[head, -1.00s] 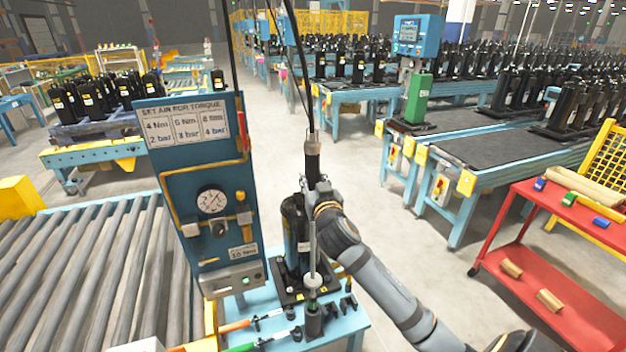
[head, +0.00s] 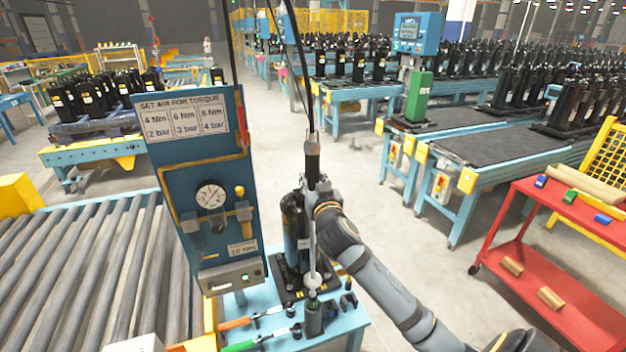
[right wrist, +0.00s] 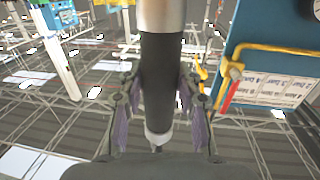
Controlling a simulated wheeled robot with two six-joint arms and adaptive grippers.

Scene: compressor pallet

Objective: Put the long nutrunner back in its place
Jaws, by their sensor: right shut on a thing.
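The long nutrunner (head: 312,160) is upright, a slim tool with a dark body and a cable rising from its top. My right gripper (head: 318,187) is shut around its body; the right wrist view shows the dark grip of the nutrunner (right wrist: 161,85) between the two fingers of my right gripper (right wrist: 160,120). Its thin shaft runs down to a pale collar just above a dark upright holder (head: 313,319) on the blue bench. A bit of green shows between collar and holder; whether the tip is inside I cannot tell. My left gripper is not in view.
A black compressor (head: 293,235) stands close behind the nutrunner. The blue torque panel (head: 185,190) rises to its left. Orange and green hand tools (head: 236,323) lie on the bench (head: 345,335). A roller conveyor (head: 80,270) is at left, a red cart (head: 530,255) at right.

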